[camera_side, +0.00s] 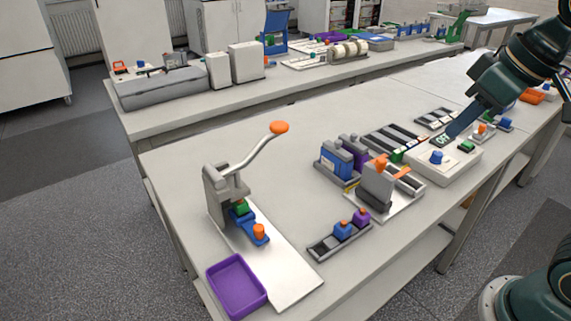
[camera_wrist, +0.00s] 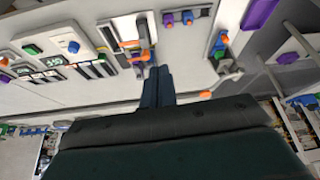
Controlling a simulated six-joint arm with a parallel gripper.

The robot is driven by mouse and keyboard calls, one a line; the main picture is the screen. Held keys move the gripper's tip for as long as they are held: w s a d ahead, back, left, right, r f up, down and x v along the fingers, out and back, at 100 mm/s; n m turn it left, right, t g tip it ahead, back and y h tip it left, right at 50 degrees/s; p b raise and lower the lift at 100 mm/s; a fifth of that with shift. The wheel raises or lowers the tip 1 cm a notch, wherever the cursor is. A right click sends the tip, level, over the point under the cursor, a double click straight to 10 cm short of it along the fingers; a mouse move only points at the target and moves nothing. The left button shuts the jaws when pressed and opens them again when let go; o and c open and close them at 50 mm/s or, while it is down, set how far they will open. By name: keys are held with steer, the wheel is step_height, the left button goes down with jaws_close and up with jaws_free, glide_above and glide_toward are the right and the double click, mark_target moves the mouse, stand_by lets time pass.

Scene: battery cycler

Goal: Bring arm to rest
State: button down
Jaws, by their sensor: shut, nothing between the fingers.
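My gripper (camera_side: 451,134) is at the right of the side view, its dark fingers pointing down and left. In that view the fingertips overlap the area beside the white cycler box (camera_side: 450,162); I cannot tell the exact height. In the wrist view my gripper (camera_wrist: 159,69) shows as two dark fingers side by side, pressed together, with nothing between them. The white box with its blue knob shows at the upper left of the wrist view (camera_wrist: 75,33). The fingers look clear of the objects there.
A lever press (camera_side: 215,190) with an orange knob stands on the front table, beside a purple tray (camera_side: 237,284). A grey fixture (camera_side: 377,190), blue and purple blocks (camera_side: 337,160) and a small rack (camera_side: 325,248) stand mid-table. The table's middle left is clear.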

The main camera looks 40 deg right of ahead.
steer(key=s+d+f+m, duration=0.1)
steer(key=s+f, duration=0.3)
steer(key=s, duration=0.1)
steer(key=shift+s+d+f+t, duration=0.15)
steer(key=shift+s+d+t, duration=0.15)
steer(key=shift+s+d, duration=0.1)
